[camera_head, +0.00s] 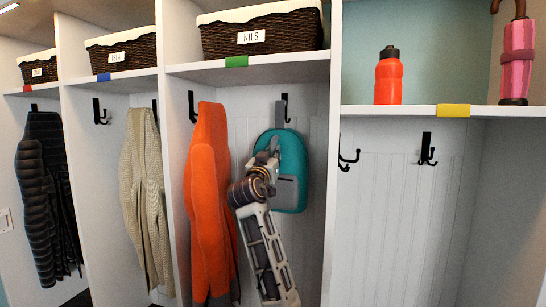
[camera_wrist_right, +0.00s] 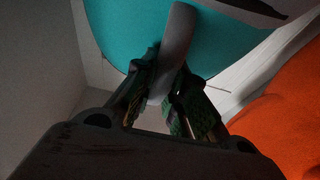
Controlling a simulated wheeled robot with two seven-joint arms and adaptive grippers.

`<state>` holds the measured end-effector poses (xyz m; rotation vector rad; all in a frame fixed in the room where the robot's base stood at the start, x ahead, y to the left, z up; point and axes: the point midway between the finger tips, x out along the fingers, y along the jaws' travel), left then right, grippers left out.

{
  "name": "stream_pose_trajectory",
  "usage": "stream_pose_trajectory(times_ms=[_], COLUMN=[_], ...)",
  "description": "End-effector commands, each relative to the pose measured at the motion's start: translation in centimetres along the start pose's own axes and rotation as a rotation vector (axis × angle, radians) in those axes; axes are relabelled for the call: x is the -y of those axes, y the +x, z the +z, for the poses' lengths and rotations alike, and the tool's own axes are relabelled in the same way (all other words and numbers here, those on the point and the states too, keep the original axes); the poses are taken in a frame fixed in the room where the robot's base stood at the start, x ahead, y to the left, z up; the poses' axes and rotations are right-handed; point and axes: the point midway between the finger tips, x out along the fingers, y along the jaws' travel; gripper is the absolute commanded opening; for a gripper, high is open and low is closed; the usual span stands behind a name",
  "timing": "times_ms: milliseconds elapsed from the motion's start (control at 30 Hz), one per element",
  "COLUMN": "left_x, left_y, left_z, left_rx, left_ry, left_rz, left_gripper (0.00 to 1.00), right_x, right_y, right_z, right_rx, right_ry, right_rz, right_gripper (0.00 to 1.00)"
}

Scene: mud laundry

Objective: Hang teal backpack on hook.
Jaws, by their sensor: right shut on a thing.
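The teal backpack (camera_head: 293,160) is upright against the back panel of the cubby with the green tag, its grey pocket facing out. It also fills the top of the right wrist view (camera_wrist_right: 115,35). A grey loop at its top overlaps the dark hook (camera_head: 280,112) above; I cannot tell whether the loop is over the hook or in front of it. My right gripper (camera_head: 271,155) is at the left side of the backpack. In the right wrist view its fingers (camera_wrist_right: 170,85) are shut on a grey strap (camera_wrist_right: 177,40) of the backpack. My left gripper is not in view.
An orange jacket (camera_head: 208,190) hangs from another hook (camera_head: 192,106) close to the left of my right arm. A divider (camera_head: 333,150) stands to the right. The shelf above holds a NILS basket (camera_head: 262,38). The yellow-tagged cubby has empty hooks (camera_head: 427,150).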

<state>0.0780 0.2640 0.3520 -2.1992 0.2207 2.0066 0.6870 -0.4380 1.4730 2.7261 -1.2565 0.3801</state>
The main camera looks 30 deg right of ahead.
Motion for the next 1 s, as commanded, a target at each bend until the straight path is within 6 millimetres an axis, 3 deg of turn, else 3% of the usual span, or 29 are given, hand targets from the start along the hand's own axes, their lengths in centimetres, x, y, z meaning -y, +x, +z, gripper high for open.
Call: stream_pose_trajectory(times_ms=[700, 733, 800, 900, 1000], left_x=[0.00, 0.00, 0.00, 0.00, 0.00], left_y=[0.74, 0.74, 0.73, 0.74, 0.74], left_z=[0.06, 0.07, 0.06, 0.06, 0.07], left_rx=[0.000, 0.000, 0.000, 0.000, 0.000], left_ry=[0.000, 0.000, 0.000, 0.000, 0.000], left_rz=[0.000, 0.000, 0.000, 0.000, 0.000], left_gripper=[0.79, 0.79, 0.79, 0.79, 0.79], right_x=[-0.04, -0.03, -0.03, -0.02, -0.02], right_y=[-0.21, -0.21, -0.21, -0.21, -0.21], right_z=[0.45, 0.45, 0.46, 0.50, 0.54], right_rx=[-0.003, -0.003, -0.003, -0.003, -0.002], right_ry=[0.001, 0.001, 0.001, 0.001, 0.000], right_rz=[0.000, 0.000, 0.000, 0.000, 0.000], right_gripper=[0.00, 0.15, 0.24, 0.37, 0.39])
